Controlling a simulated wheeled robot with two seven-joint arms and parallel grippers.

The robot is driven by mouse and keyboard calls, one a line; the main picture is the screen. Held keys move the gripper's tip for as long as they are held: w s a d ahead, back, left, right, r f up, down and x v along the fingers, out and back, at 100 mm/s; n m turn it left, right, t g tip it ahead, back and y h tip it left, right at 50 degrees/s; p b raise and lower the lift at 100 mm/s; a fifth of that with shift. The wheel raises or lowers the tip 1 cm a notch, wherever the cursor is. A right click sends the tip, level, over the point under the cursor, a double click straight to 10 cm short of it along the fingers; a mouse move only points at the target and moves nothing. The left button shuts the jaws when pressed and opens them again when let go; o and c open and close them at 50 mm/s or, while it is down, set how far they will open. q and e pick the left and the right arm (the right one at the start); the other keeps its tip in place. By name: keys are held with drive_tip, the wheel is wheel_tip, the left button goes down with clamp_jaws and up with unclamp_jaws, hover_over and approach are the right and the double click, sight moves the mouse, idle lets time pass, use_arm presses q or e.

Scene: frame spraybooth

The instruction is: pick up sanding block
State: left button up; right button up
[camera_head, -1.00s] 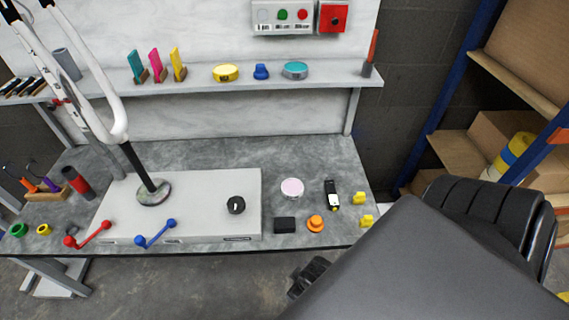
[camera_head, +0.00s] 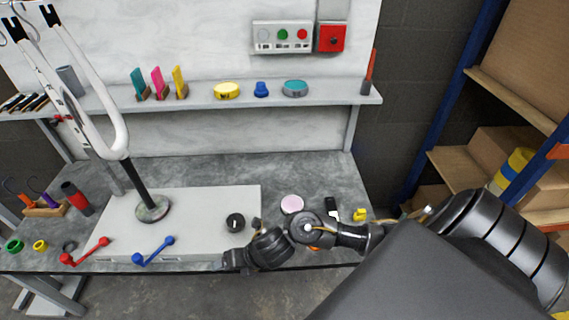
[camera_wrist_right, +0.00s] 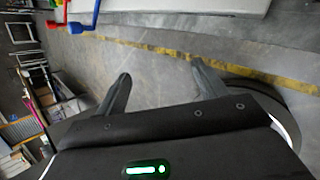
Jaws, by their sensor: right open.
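In the head view my right arm now reaches in from the right across the table's front edge. Its hand (camera_head: 236,260) is at the front edge, below the black round knob-like piece. The right wrist view shows the right gripper (camera_wrist_right: 158,84) with its two fingers apart and nothing between them, over bare floor. The dark rectangular block that looks like the sanding block is hidden behind my right arm now. Earlier it lay on the table, right of the white panel. My left gripper is not in view.
A pink-white disc (camera_head: 292,204), a black-and-white item (camera_head: 331,209) and a yellow piece (camera_head: 360,214) lie near my arm. The white panel (camera_head: 200,205) carries a stand (camera_head: 152,208) and a black round piece (camera_head: 235,222). Red (camera_head: 85,252) and blue (camera_head: 153,251) handles are at its front.

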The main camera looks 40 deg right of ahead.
drive_tip(key=w+d+n+g+h, duration=0.2)
drive_tip(key=d+n+g+h, duration=0.25)
drive_tip(key=d+n, duration=1.35)
drive_tip(key=f+m, duration=0.1)
drive_tip(key=f, duration=0.1)
drive_tip(key=d+f+m, duration=0.1)
drive_tip(key=f, duration=0.1)
drive_tip(key=d+f+g+y, duration=0.1)
drive_tip(key=f, duration=0.1)
drive_tip(key=shift+m, duration=0.4)
drive_tip(key=f, duration=0.2)
drive_tip(key=s+f, duration=0.1)
drive_tip(key=f, duration=0.1)
drive_tip(key=shift+a, duration=0.1)
drive_tip(key=shift+w+f, duration=0.15)
drive_tip(key=shift+f, duration=0.45)
drive_tip(key=c, duration=1.1)
